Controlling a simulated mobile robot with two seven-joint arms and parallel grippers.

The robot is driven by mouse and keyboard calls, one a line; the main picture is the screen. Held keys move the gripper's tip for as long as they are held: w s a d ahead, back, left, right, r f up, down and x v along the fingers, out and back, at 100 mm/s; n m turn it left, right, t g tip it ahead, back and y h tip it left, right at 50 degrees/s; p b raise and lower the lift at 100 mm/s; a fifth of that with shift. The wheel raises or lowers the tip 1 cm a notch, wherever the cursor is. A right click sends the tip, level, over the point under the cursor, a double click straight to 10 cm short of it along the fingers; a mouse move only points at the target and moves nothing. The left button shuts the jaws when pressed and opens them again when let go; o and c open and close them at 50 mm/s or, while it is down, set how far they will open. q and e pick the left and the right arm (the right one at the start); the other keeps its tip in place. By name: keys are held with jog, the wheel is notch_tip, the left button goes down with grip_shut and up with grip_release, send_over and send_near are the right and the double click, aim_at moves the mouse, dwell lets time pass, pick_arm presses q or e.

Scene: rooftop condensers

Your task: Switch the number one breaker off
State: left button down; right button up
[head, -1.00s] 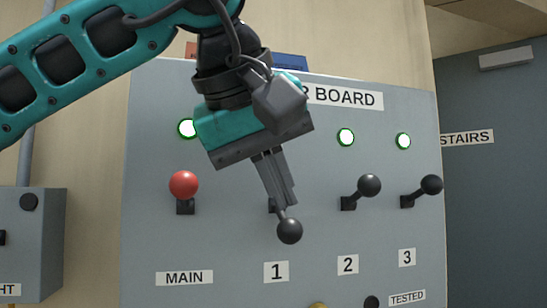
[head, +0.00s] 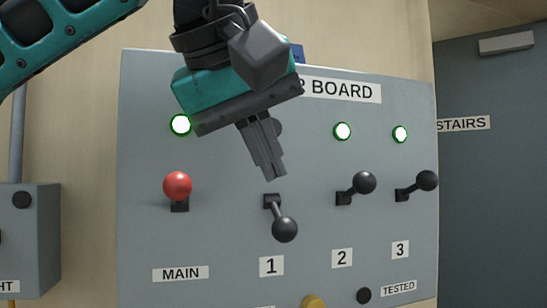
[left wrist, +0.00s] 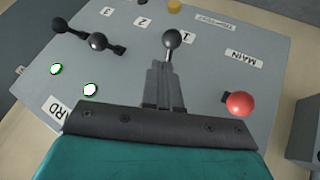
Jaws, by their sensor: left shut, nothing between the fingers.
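The number one breaker (head: 284,229) is a black ball lever above the label "1" (head: 271,265). Its ball hangs low, below its pivot, while the levers of breaker 2 (head: 363,183) and breaker 3 (head: 427,181) point up to the right. My left gripper (head: 273,177) is shut and empty, just above breaker 1's pivot in the head view and apart from its ball. In the left wrist view the ball (left wrist: 172,39) shows past the fingertips (left wrist: 160,68). A lamp above breaker 1 is hidden, if there is one. My right gripper is not in view.
The red MAIN lever (head: 177,186) stands left of breaker 1, with a lit green lamp (head: 181,125) above it. Lit lamps show above breakers 2 (head: 343,131) and 3 (head: 400,134). A grey box (head: 35,240) is at the left. A yellow knob (head: 314,301) is low on the board.

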pick_arm(q)
jog(key=p+v, duration=0.1)
jog(key=v, duration=0.9)
jog(key=shift+s+r, duration=0.2)
jog(key=shift+r, duration=0.05)
jog(key=shift+a, duration=0.1)
